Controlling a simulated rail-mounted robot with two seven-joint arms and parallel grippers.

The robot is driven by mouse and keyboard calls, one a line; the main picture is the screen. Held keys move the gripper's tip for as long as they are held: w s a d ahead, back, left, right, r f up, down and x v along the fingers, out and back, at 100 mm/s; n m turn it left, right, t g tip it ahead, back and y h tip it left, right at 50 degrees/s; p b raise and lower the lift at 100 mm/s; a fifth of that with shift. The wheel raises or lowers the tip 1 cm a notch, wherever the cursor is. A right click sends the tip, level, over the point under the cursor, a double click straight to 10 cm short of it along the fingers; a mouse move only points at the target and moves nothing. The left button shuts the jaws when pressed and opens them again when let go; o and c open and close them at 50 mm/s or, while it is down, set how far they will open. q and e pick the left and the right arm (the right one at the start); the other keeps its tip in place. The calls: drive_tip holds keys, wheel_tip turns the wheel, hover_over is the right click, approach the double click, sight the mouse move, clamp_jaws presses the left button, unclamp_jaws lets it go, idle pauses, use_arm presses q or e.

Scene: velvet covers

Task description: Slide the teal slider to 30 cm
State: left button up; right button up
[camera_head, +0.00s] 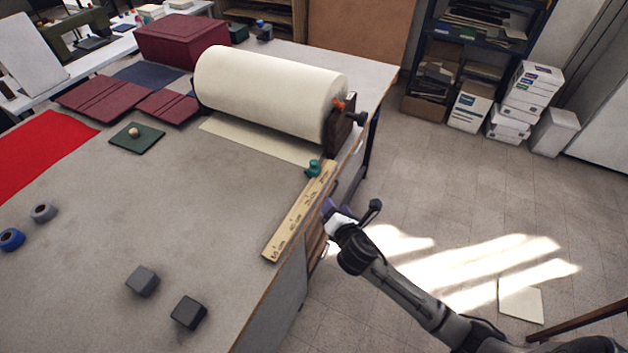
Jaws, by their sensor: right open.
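The teal slider (314,168) sits at the far end of a pale wooden ruler (290,228), close to the roll. The ruler lies along the right edge of the grey table. Its printed cm marks are too small to read surely. My right gripper (330,207) is open and empty. In the picture it is just right of the ruler's middle, nearer than the slider and apart from it. Its fingers are small and partly hidden by its own body. My left gripper is out of view.
A large cream roll (265,90) on a dark stand is beyond the slider, its sheet (260,142) spread below it. Two dark blocks (142,281) (187,312) lie at the front. Maroon covers (110,97) and a red cloth (40,150) lie left. The table's middle is clear.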

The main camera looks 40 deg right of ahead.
sight(315, 165)
drive_tip(key=w+d+f+n+t+b, duration=0.1)
drive_tip(key=w+d+n+b, duration=0.1)
drive_tip(key=w, duration=0.4)
drive_tip(key=w+d+f+n+t+b, duration=0.1)
drive_tip(key=w+d+n+b, duration=0.2)
drive_tip(key=w, duration=0.3)
drive_tip(key=w+d+f+n+t+b, duration=0.1)
drive_tip(key=w+d+n+b, duration=0.1)
drive_tip(key=w, duration=0.4)
drive_tip(key=shift+w+d+n+b, duration=0.15)
drive_tip(key=shift+d+n+b, duration=0.1)
drive_tip(key=shift+n+b, duration=0.65)
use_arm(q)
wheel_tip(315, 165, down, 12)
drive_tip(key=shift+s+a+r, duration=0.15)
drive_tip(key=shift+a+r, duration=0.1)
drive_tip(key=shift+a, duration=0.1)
use_arm(e)
drive_tip(key=shift+x, duration=0.9)
drive_tip(key=shift+r, duration=0.15)
drive_tip(key=shift+c, duration=0.3)
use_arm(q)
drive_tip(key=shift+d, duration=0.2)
use_arm(e)
clamp_jaws()
